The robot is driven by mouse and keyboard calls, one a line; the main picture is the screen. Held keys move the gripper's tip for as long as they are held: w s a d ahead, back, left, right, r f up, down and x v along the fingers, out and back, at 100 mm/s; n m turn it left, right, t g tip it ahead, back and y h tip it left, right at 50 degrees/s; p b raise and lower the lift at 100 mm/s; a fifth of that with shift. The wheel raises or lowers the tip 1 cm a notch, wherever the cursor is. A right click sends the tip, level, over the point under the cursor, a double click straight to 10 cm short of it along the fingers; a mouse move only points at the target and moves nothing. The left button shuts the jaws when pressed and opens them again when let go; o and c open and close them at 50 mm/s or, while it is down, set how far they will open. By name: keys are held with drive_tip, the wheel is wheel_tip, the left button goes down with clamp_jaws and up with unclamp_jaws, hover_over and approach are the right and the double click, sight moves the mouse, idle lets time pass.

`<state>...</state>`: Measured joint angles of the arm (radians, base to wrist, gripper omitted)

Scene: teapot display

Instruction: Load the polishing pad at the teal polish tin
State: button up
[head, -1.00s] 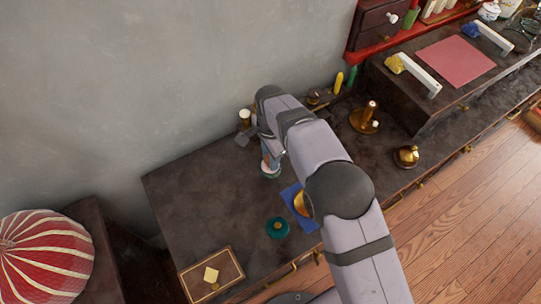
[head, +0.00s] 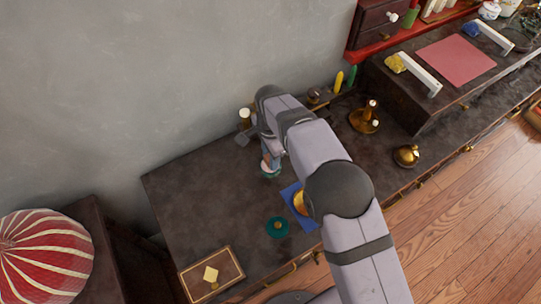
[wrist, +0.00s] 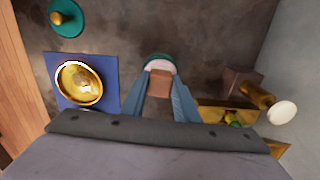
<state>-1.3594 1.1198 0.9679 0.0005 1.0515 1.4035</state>
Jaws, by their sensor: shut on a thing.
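The open teal polish tin (head: 270,173) stands on the dark bench, and its rim and pale contents show in the wrist view (wrist: 158,58). My gripper (wrist: 160,88) is shut on the brown block of the polishing pad (wrist: 160,80). It holds the pad right at the tin, over its near side in the wrist view. The pad's underside is hidden, so I cannot tell whether it touches the polish. The teal lid (head: 277,227) with a brass knob lies apart from the tin; it also shows in the wrist view (wrist: 68,18).
A blue cloth (head: 309,221) with a brass piece (wrist: 79,82) on it lies beside the tin. A framed board (head: 232,268) with a yellow square is at the front left. Brass parts (head: 365,119) stand to the right. Bare bench lies left of the tin.

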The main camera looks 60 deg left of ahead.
drive_tip(key=shift+f, duration=0.45)
idle(1.3)
drive_tip(key=shift+r, duration=0.1)
drive_tip(key=shift+r+p, duration=2.3)
drive_tip(key=shift+r, duration=1.2)
drive_tip(key=shift+w, duration=0.1)
